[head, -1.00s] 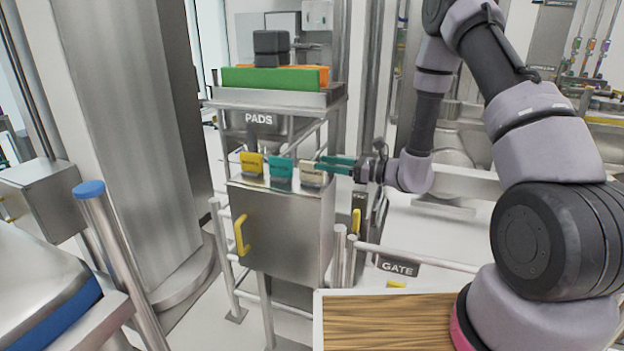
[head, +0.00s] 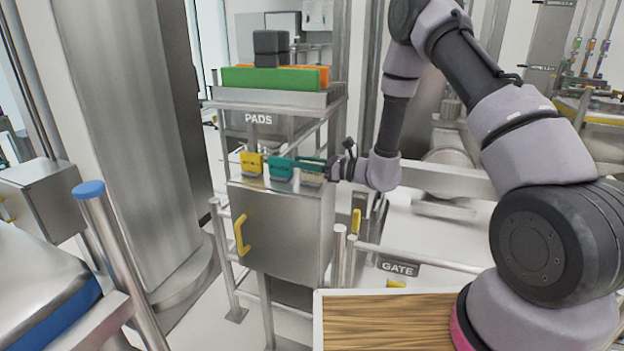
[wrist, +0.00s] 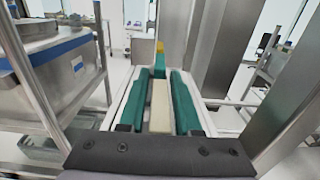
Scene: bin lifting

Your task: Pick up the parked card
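Three cards stand in a row on top of a steel cabinet (head: 285,225): a yellow card (head: 251,163), a teal card (head: 280,169) and a beige card (head: 311,178). The frames do not show which one is called parked. My gripper (head: 303,163) reaches in from the right with its teal fingers over the beige card and partly hides it. In the wrist view the beige card (wrist: 160,105) lies between the two open finger pads, with narrow gaps visible beside it. The teal card (wrist: 159,66) and the yellow card (wrist: 160,47) are in line beyond the fingertips.
Behind the cabinet is a PADS stand (head: 258,118) with a green block (head: 268,79) and dark boxes (head: 271,48) on top. A rail with a GATE sign (head: 398,267) runs at front right. A wide steel column (head: 130,130) stands at left.

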